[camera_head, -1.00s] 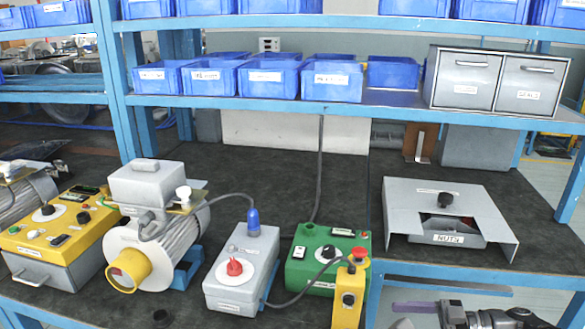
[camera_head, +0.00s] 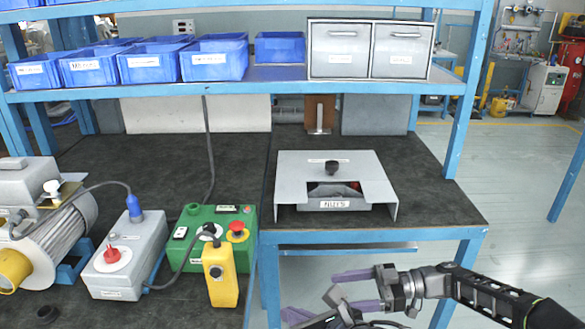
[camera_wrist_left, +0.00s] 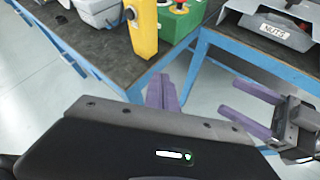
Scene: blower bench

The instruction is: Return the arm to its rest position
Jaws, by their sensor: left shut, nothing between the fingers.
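My left gripper (camera_head: 297,315) shows at the bottom edge of the head view, with its purple fingers partly cut off. In the left wrist view its purple fingers (camera_wrist_left: 162,93) lie together, shut and empty, in front of the bench edge. My right gripper (camera_head: 352,291) comes in from the lower right of the head view, its two purple fingers apart, pointing left, with nothing between them. It also shows at the right of the left wrist view (camera_wrist_left: 248,106). The two grippers are close together, in front of and below the bench top.
The blue-framed bench (camera_head: 380,236) is near both grippers. On it are a grey nuts dispenser (camera_head: 300,165), a green control box (camera_head: 190,265), a yellow switch box (camera_head: 221,280) and a grey box with a red knob (camera_head: 125,270). Open floor (camera_head: 530,220) lies to the right.

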